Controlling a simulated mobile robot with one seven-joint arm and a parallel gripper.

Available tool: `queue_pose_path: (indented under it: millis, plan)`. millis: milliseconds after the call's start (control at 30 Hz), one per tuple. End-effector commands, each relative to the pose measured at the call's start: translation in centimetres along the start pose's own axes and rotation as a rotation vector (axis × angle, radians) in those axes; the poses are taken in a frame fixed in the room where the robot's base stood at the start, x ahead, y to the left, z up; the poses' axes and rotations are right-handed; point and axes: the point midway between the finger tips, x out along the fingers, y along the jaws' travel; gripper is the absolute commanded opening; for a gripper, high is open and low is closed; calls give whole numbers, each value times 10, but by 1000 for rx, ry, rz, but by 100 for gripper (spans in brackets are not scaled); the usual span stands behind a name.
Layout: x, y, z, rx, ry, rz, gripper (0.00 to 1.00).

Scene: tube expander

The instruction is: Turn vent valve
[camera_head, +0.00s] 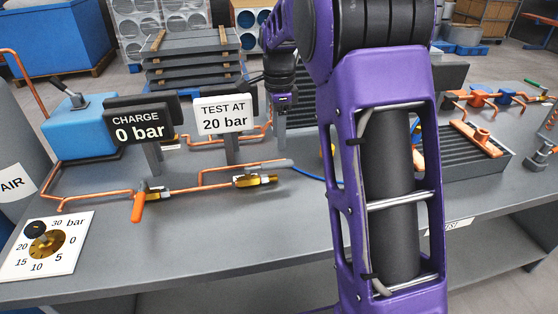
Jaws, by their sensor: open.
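A brass valve (155,192) with an orange lever (138,207) sits on the copper pipe at the front of the bench. The lever points down toward the front edge. A second brass fitting (255,180) is at the right end of that pipe. No readable label tells which one is the vent valve. My gripper (282,122) points down over the back of the bench, right of the signs and well apart from the orange lever. It looks small, and its fingertips are hard to make out. I see nothing held in it.
Two sign posts reading "CHARGE 0 bar" (139,125) and "TEST AT 20 bar" (224,115) stand behind the pipe. A dial plate (46,246) lies front left, near a blue box (78,130). My purple arm covers the middle right. The front bench strip is clear.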

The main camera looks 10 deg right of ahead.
Motion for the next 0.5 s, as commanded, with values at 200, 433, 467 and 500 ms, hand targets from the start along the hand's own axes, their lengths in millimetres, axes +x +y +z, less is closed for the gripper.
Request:
queue_pose_path:
  millis: [200, 433, 467, 500]
  plan:
    - [47, 0, -1, 1, 1, 3, 57]
    - [74, 0, -1, 1, 1, 0, 57]
    - [75, 0, -1, 1, 1, -1, 57]
    - [77, 0, -1, 1, 1, -1, 57]
